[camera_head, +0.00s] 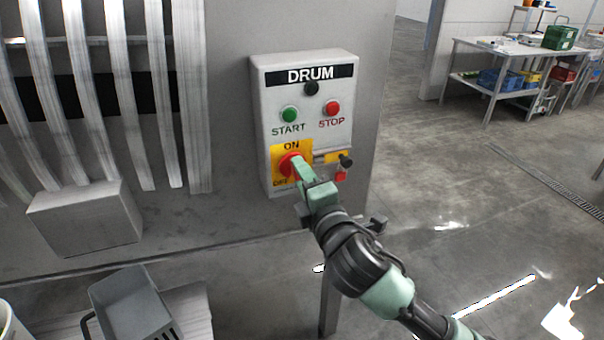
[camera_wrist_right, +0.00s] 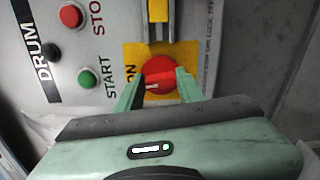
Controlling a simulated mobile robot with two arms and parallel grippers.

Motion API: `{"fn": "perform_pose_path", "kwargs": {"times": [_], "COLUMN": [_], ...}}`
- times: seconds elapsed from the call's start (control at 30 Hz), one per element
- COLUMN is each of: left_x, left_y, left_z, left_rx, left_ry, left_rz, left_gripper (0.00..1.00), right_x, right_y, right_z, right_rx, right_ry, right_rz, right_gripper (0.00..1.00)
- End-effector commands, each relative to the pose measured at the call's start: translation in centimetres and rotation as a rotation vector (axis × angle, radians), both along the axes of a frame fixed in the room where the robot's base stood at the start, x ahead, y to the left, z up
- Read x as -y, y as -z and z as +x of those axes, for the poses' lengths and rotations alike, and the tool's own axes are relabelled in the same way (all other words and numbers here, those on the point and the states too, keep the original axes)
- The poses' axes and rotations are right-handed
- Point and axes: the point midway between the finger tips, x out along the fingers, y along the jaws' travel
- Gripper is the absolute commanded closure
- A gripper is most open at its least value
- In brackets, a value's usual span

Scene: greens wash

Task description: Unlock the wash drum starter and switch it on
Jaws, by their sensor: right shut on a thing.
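The wash drum starter is a light grey box (camera_head: 262,105) labelled DRUM, fixed to a grey panel. It carries a green START button (camera_head: 289,114), a red STOP button (camera_head: 333,108) and a black knob (camera_head: 311,88). Below START is a red rotary switch (camera_head: 286,163) on a yellow ON/OFF plate (camera_head: 277,150). My right gripper (camera_wrist_right: 157,82) is shut on the red rotary switch (camera_wrist_right: 158,68), with a green finger on each side. My left gripper is out of view.
Pale hanging strips (camera_head: 120,90) and a grey box-shaped housing (camera_head: 85,220) are on the left. A grey bin (camera_head: 132,304) stands below. A table (camera_head: 488,47) with crates is far back right. The floor between is open.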

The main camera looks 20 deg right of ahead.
Motion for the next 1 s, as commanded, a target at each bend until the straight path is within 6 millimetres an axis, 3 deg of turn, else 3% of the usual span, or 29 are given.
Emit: {"fn": "perform_pose_path", "kwargs": {"times": [0.33,0.87,0.9,0.93,1.0], "left_x": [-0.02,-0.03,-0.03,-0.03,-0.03], "left_y": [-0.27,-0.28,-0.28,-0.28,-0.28], "left_z": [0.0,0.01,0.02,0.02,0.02], "left_rx": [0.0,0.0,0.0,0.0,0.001], "left_ry": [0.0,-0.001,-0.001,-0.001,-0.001], "left_rz": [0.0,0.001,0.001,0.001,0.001], "left_gripper": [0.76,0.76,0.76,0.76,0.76], "right_x": [0.0,-0.04,-0.05,-0.04,-0.03], "right_y": [0.22,0.26,0.27,0.26,0.24], "right_z": [0.0,0.0,0.0,0.0,0.0], "right_rx": [-0.008,-0.009,-0.009,-0.009,-0.009], "right_ry": [-0.001,-0.001,-0.001,-0.001,-0.001], "right_rz": [0.129,0.149,0.15,0.149,0.149], "right_gripper": [1.0,1.0,0.52,0.43,0.41]}}
